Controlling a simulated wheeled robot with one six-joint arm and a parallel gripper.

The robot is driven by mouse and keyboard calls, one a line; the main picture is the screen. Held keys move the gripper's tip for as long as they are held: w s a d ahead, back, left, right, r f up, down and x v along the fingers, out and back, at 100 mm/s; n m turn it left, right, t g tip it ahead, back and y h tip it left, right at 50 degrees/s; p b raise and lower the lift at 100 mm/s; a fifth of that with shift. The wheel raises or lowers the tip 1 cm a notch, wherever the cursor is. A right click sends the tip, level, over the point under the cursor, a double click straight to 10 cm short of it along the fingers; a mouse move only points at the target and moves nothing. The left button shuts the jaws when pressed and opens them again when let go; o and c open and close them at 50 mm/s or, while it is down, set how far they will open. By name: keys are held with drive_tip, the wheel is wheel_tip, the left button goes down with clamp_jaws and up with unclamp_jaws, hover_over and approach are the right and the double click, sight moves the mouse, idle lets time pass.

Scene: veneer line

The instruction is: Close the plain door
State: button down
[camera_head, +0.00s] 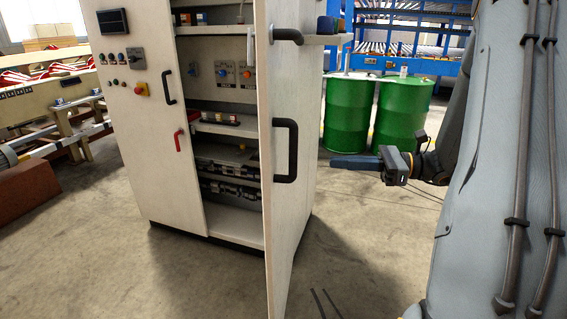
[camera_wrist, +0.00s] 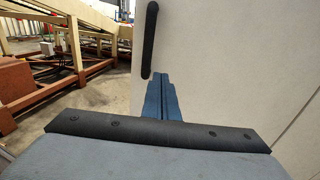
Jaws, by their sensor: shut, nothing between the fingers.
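The plain door (camera_head: 282,215) is a pale panel on the right side of the cabinet (camera_head: 160,185). It stands wide open toward me, seen at a steep angle, with the cabinet's inside exposed. Its black vertical handle (camera_head: 292,150) is near its free edge. My gripper (camera_head: 334,162) is right of the door, on its outer side, with blue fingers pointing left. In the wrist view the shut, empty fingers (camera_wrist: 157,78) point at the pale door face (camera_wrist: 215,45), just below and right of the handle (camera_wrist: 149,40). Whether the fingertips touch the door cannot be told.
The other cabinet door (camera_head: 140,150), with display, buttons and a red lever, is shut. Two green drums (camera_head: 348,115) stand behind my gripper. The floor (camera_head: 350,265) in front is clear.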

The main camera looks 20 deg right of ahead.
drive_tip(key=p, duration=0.5)
approach(276, 155)
drive_tip(key=x, duration=0.5)
drive_tip(key=shift+w+d+f, duration=0.1)
drive_tip(key=shift+w, duration=0.05)
drive_tip(key=shift+x, duration=0.8)
drive_tip(key=shift+d+f, duration=0.1)
